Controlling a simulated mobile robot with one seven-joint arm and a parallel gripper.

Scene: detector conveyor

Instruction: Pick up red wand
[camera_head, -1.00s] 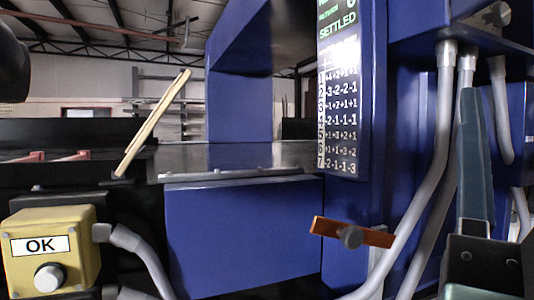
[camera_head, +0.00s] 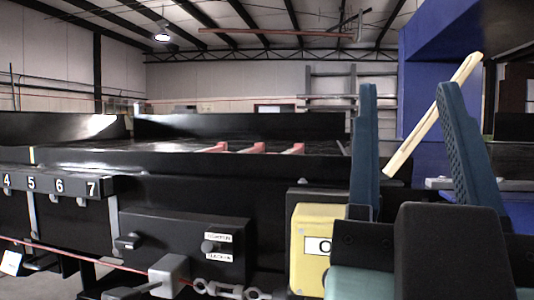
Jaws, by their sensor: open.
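I see no thing that is clearly a red wand. Small red pieces (camera_head: 258,148) show in a row on the far side of the black conveyor edge, and I cannot tell their full shape. A pale yellow stick (camera_head: 410,149) leans at a slant at the right, in front of the blue housing. My gripper (camera_head: 408,90) is at the right, pointing up, its two blue-grey fingers wide apart with nothing held.
A black conveyor wall (camera_head: 160,172) with numbered slots (camera_head: 60,186) fills the left and middle. A black control box (camera_head: 185,243) and a yellow OK box (camera_head: 312,245) stand in front. A red cord (camera_head: 70,254) runs along the lower left. The blue housing (camera_head: 425,45) stands right.

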